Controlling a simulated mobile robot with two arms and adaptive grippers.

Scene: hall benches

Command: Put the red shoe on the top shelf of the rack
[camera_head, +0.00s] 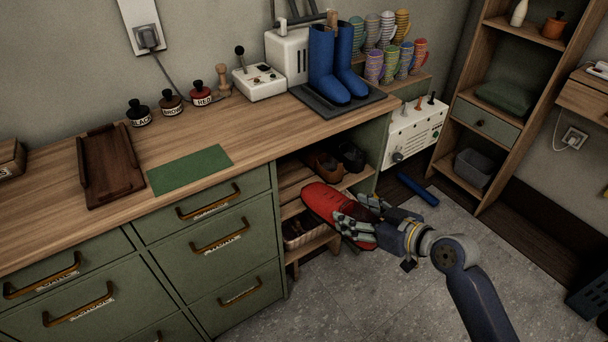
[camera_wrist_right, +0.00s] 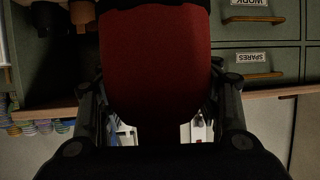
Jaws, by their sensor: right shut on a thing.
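The red shoe (camera_head: 322,200) is at the front of the wooden rack (camera_head: 292,191) in the open bay under the bench. My right gripper (camera_head: 354,218) is shut on it from the right. In the right wrist view, the red shoe (camera_wrist_right: 155,60) fills the middle between the fingers (camera_wrist_right: 158,110). A brown shoe (camera_head: 323,164) and a black shoe (camera_head: 350,156) stand on the rack's upper shelf. Bare slats show to their left. The red shoe hides part of the rack, and I cannot tell whether it touches it. My left gripper is not in view.
The green bench drawers (camera_head: 238,290) stand left of the bay. Blue boots (camera_head: 325,68) stand on a dark mat on the bench top. A blue object (camera_head: 418,188) lies on the floor to the right. Open floor lies in front.

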